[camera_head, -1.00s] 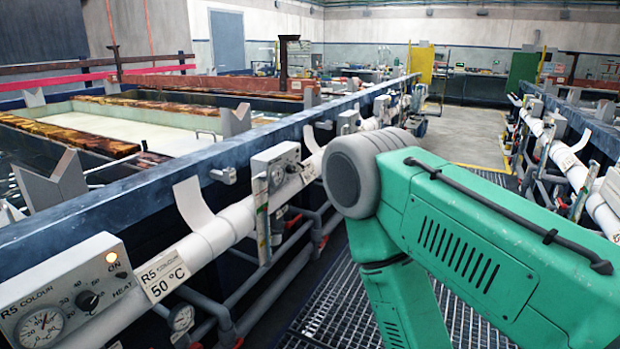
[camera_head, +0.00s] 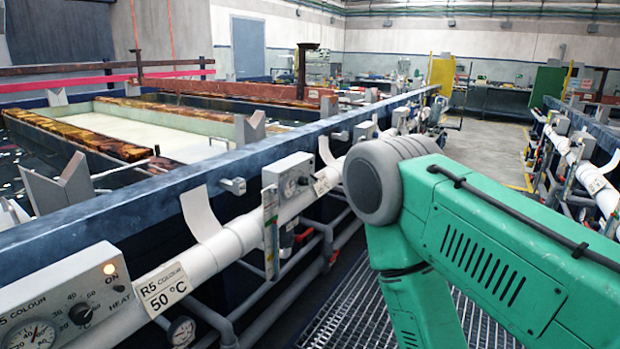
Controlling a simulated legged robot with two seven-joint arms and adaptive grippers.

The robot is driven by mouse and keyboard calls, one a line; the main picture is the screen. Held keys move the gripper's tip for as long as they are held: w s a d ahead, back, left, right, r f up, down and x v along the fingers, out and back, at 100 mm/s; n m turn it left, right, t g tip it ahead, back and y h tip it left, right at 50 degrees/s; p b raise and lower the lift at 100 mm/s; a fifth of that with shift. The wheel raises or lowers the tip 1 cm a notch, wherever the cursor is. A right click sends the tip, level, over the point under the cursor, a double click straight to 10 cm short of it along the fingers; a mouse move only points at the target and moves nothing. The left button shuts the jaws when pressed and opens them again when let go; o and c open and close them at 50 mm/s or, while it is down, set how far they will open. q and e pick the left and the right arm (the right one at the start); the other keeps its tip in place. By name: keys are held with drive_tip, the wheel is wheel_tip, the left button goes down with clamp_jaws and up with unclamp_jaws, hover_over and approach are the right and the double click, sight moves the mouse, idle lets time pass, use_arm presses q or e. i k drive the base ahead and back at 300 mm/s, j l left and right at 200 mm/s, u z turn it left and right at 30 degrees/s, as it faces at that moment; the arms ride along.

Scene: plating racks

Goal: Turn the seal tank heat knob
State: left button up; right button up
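A pale control box (camera_head: 62,300) marked "R5 COLOUR" sits at the lower left. I see no legible "seal" label. Neither gripper is in view; only a green link of my arm shows at the right.
A dark blue tank rail (camera_head: 110,212) runs from the lower left into the distance, with a white pipe (camera_head: 235,240) along it. A grated walkway (camera_head: 350,310) lies between this row and another row of pipes (camera_head: 590,175) at the right. The aisle floor ahead (camera_head: 490,150) is clear.

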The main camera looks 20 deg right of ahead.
sight(302, 181)
drive_tip(key=i+l, duration=0.15)
drive_tip(key=l, duration=0.25)
drive_tip(key=i+l, duration=0.15)
drive_tip(key=l, duration=0.25)
drive_tip(key=i+l, duration=0.15)
drive_tip(key=l, duration=0.25)
drive_tip(key=i+l, duration=0.2)
drive_tip(key=l, duration=0.2)
drive_tip(key=i+l, duration=0.15)
drive_tip(key=l, duration=0.25)
drive_tip(key=i+l, duration=0.15)
drive_tip(key=l, duration=0.25)
